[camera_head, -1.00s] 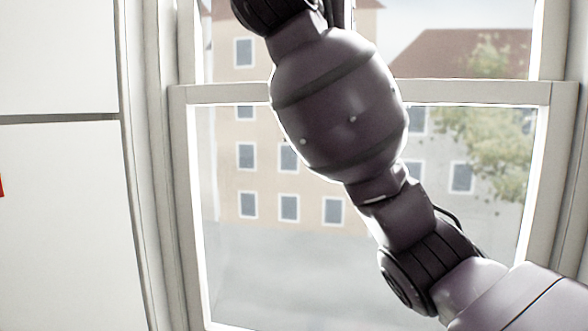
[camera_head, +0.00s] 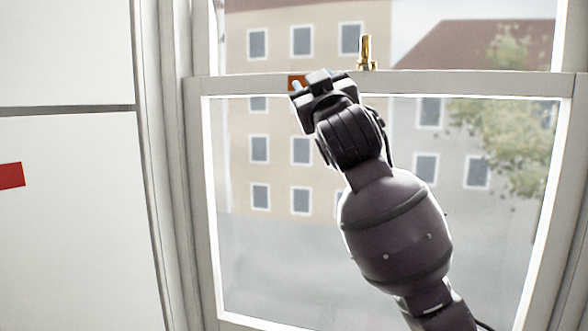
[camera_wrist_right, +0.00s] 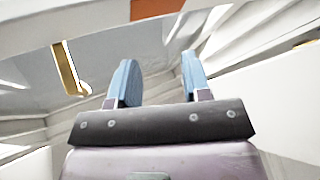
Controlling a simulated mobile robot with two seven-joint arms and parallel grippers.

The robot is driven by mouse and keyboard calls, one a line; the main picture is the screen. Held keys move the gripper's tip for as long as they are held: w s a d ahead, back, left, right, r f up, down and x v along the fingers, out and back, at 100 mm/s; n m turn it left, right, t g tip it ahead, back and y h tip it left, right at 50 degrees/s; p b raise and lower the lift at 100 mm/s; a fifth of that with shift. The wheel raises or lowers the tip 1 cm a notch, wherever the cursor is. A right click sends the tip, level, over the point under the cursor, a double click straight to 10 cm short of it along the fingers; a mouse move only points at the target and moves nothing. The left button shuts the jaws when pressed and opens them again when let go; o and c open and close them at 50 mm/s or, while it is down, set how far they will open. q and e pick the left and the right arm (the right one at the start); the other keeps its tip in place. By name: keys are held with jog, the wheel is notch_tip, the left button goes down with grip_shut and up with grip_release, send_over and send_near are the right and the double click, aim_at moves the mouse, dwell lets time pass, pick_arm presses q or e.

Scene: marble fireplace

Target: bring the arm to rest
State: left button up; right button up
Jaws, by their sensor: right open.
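My right arm rises from the bottom right in the head view, in front of the window. My right gripper (camera_head: 318,84) is at its upper end, in front of the window's middle rail. In the right wrist view the two blue fingers (camera_wrist_right: 158,80) stand apart, open, with nothing between them. My left gripper is in neither view.
A sash window (camera_head: 240,87) with a pale frame fills most of the head view. A brass latch (camera_head: 366,54) stands on its middle rail, just right of my gripper; a brass piece (camera_wrist_right: 68,68) shows in the wrist view. An orange-brown patch (camera_head: 297,81) is partly behind the gripper. A red strip (camera_head: 10,176) is at left.

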jog(key=s+d+f+m+g+h, duration=0.1)
jog(key=d+f, duration=0.4)
jog(key=f, duration=0.9)
jog(key=s+d+f+m+g, duration=0.15)
jog(key=d+f, duration=0.25)
jog(key=f, duration=1)
jog(key=s+d+f+m+g+h, duration=0.1)
jog(key=d+f, duration=0.4)
jog(key=f, duration=0.9)
jog(key=s+d+f+m+g+h, duration=0.1)
jog(key=s+d+f+g, duration=0.1)
jog(key=s+f, duration=0.7)
jog(key=s+d+f+m+g+h, duration=0.1)
jog(key=s+d+f+g, duration=0.2)
jog(key=s+f, duration=0.6)
jog(key=s+d+f+m+g+h, duration=0.1)
jog(key=s+d+f, duration=0.4)
jog(key=s+f, duration=0.5)
jog(key=shift+s+f+g+h, duration=0.1)
jog(key=shift+f+g+h, duration=0.3)
jog(key=shift+f+g, duration=0.4)
